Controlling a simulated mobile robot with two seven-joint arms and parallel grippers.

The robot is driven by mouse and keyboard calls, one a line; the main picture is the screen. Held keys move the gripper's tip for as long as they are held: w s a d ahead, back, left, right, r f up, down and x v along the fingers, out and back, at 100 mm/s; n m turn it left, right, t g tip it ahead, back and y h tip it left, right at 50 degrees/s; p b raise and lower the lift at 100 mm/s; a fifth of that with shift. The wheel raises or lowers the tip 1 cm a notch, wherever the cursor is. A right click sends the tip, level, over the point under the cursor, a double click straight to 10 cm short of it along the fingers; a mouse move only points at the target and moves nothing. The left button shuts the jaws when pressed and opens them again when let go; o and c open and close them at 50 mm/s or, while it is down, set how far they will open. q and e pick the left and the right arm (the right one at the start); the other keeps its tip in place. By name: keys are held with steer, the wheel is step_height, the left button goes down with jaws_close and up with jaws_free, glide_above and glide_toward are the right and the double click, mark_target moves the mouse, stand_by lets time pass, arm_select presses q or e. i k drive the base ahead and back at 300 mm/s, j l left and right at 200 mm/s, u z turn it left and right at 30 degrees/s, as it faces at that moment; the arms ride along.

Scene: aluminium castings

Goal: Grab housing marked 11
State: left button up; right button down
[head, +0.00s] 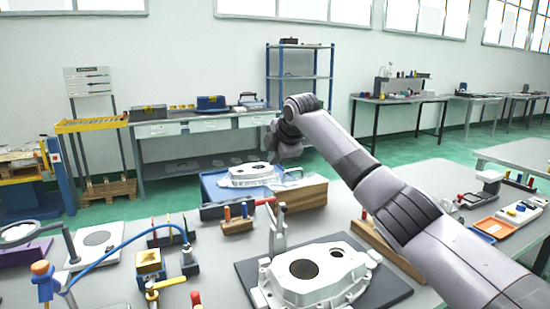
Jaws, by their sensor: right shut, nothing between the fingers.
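One pale aluminium housing (335,262) with a round dark bore lies on a dark mat (392,289) at the front centre of the bench. A second, similar housing (246,174) lies at the blue tray (211,184) farther back. I cannot read a number on either housing. My right arm comes in from the lower right and bends down at its far end. My right gripper (284,150) is small and dark there, above and to the right of the far housing. It is shut and empty, apart from the near housing. My left gripper is out of view.
A wooden block (307,194) stands beside the tray, and an upright metal clamp (278,228) stands behind the near housing. An orange tray (492,228) is at right.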

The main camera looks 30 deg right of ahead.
mark_target(338, 276)
steer(key=k+j, duration=0.1)
steer(key=k, duration=0.9)
